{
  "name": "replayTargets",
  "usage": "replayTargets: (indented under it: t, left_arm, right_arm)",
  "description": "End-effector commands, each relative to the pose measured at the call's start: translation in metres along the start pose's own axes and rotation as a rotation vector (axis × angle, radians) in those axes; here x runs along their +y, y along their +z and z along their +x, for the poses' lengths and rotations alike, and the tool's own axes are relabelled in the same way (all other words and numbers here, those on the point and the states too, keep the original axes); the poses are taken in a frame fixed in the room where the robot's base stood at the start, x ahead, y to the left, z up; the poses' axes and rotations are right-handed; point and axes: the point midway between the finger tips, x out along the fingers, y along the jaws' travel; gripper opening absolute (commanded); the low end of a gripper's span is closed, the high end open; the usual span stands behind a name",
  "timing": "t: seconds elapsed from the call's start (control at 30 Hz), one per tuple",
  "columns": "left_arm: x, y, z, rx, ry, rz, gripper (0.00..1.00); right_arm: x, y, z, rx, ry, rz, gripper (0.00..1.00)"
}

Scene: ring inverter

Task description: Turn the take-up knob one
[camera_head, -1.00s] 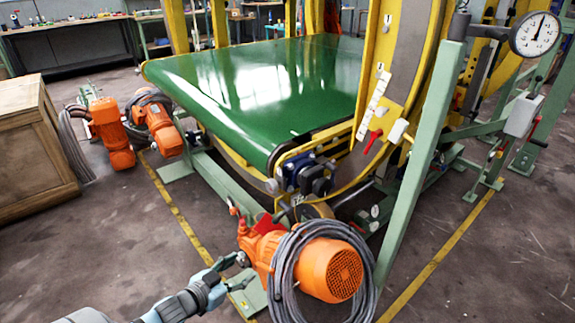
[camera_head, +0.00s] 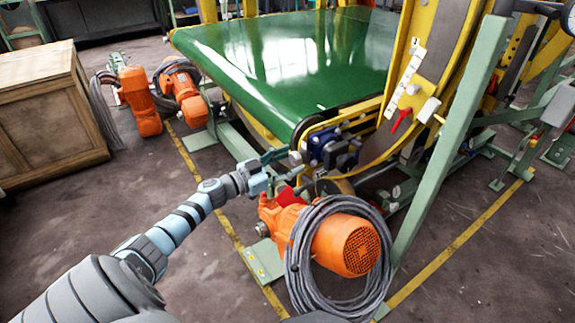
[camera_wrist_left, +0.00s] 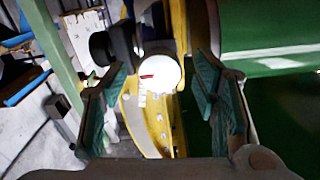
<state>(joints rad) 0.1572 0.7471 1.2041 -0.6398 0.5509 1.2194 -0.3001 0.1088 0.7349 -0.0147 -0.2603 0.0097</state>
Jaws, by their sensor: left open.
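A white round knob face with a red mark (camera_wrist_left: 160,74) shows in the left wrist view, in the gap between my fingers. I take it for the take-up knob; in the head view a small pale round end (camera_head: 296,158) shows at the near corner of the conveyor, beside the blue-and-black bearing block (camera_head: 330,150). My left gripper (camera_head: 284,171) is open and empty, its fingertips close to that corner. Its two teal-padded fingers (camera_wrist_left: 161,86) stand apart on either side of the knob face in the wrist view. I cannot tell whether they touch it. My right gripper is not in view.
An orange motor with coiled grey cable (camera_head: 345,245) sits just below my left gripper. The green belt (camera_head: 300,60) lies beyond, with a yellow frame and a green post (camera_head: 450,130) to the right. A wooden crate (camera_head: 45,120) stands at left.

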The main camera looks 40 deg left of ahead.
Motion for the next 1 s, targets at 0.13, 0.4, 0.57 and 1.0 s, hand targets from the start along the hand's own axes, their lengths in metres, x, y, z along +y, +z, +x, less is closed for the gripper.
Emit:
replayTargets:
  t: [0.13, 0.4, 0.57, 1.0]
  left_arm:
    - [0.0001, -0.0005, 0.001, 0.0, 0.0, 0.0, 0.55]
    - [0.0001, -0.0004, 0.0004, 0.0, 0.0, 0.0, 0.23]
    - [-0.0023, -0.0002, -0.0004, -0.001, -0.001, 0.001, 0.07]
    - [-0.0007, -0.0007, 0.0001, -0.001, -0.002, 0.115, 0.06]
  right_arm:
    - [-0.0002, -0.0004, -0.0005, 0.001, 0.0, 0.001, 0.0]
    - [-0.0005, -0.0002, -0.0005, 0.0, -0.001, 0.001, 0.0]
    - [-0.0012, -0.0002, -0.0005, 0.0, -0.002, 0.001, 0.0]
    - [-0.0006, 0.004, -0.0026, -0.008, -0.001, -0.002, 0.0]
